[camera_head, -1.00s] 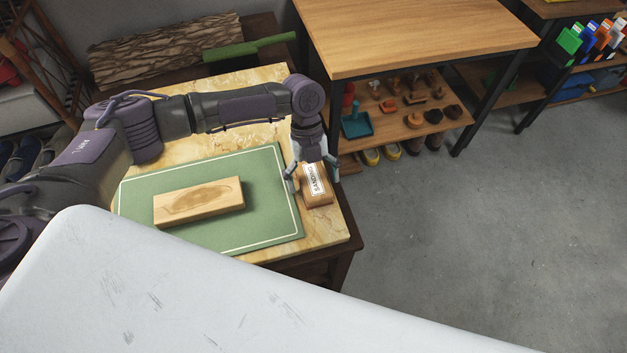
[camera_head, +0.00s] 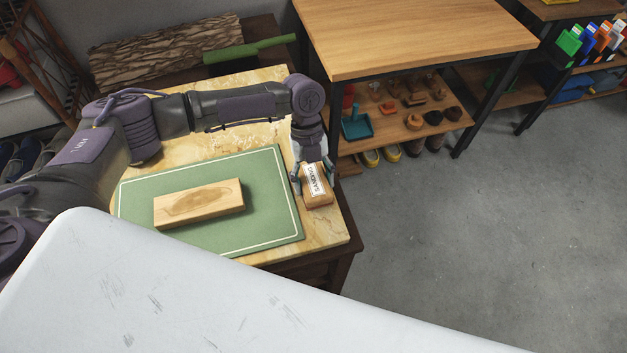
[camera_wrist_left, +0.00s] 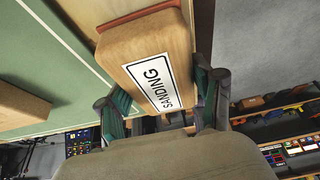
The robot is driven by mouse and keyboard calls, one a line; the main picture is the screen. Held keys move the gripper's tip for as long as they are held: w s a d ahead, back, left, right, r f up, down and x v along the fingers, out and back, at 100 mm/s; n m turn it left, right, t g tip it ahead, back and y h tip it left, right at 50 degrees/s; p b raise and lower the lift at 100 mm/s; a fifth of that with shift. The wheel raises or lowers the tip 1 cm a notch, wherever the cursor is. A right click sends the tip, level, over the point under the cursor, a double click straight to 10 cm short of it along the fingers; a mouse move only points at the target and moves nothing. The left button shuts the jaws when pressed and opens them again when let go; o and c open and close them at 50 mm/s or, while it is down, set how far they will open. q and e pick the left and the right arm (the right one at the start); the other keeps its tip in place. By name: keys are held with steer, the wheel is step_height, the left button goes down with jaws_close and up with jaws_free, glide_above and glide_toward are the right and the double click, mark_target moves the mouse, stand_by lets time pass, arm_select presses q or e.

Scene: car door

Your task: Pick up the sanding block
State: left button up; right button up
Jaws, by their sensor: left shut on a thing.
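The sanding block (camera_head: 317,188) is a tan wooden block with a white "SANDING" label, at the right edge of the small table, just right of the green mat. My left gripper (camera_head: 313,173) comes down from above and is shut on the block. In the left wrist view the block (camera_wrist_left: 150,65) fills the upper middle, with the fingers (camera_wrist_left: 163,108) against its two sides and a reddish layer along its far edge. Whether it touches the table is hard to tell. My right gripper is not in view.
A wooden block with an oval mark (camera_head: 198,203) lies on the green mat (camera_head: 262,232) on the yellowish table (camera_head: 325,230). A wooden workbench (camera_head: 415,35) with a lower shelf of tools stands behind. A pale scratched surface (camera_head: 230,300) fills the front. Grey floor is clear at right.

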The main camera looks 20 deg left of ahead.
mark_target(315, 186)
arm_select(q)
steer(key=r, duration=0.4)
steer(key=shift+s+d+r, duration=0.1)
steer(key=shift+s+r, duration=0.15)
steer(key=s+d+r, duration=0.3)
steer(key=s+r, duration=0.3)
steer(key=s, duration=0.4)
steer(key=shift+s+r, duration=0.25)
steer(key=shift+s, duration=0.15)
